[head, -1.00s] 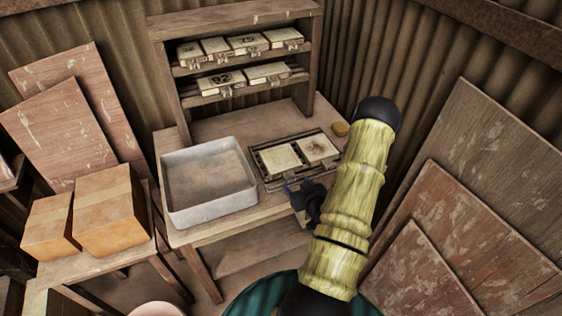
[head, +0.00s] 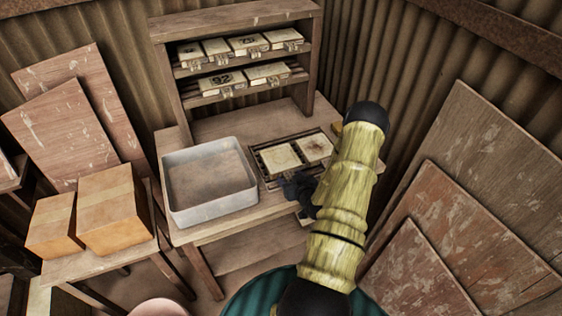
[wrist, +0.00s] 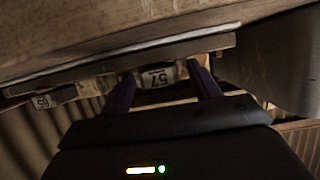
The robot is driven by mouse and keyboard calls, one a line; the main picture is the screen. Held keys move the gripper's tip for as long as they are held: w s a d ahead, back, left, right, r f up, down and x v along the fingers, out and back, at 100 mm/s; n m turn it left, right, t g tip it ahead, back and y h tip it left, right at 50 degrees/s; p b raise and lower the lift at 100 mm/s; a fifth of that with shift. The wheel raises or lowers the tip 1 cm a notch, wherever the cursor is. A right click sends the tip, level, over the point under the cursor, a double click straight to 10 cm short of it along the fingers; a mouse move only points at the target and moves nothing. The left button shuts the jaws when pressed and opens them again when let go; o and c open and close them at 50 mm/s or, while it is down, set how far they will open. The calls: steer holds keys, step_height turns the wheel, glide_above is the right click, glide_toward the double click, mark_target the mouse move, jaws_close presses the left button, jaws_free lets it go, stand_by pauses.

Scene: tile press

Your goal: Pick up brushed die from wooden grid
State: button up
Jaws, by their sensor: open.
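Two pale square dies lie side by side in the wooden grid (head: 262,162) on the bench. The left die (head: 281,157) looks plain, and the right die (head: 315,148) has a faint brownish marking. I cannot tell which one is the brushed die. My gripper (head: 289,186) is at the grid's front edge, close to the left die, and covers part of that edge. In the wrist view, its open fingers (wrist: 160,78) stand either side of a tag reading 57 (wrist: 157,76). Another tag reading 65 (wrist: 50,97) is to the left. Contact is not clear.
A grey metal tray (head: 212,208) stands left of the grid. A wooden shelf (head: 188,120) behind holds several numbered dies. Cardboard boxes (head: 112,215) stand at the left, and boards (head: 440,220) lean at the right. Bare bench lies behind the grid.

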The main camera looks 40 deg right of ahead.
steer(key=shift+r, duration=0.1)
jaws_close()
steer(key=shift+r+b, duration=0.8)
steer(key=shift+r, duration=4.2)
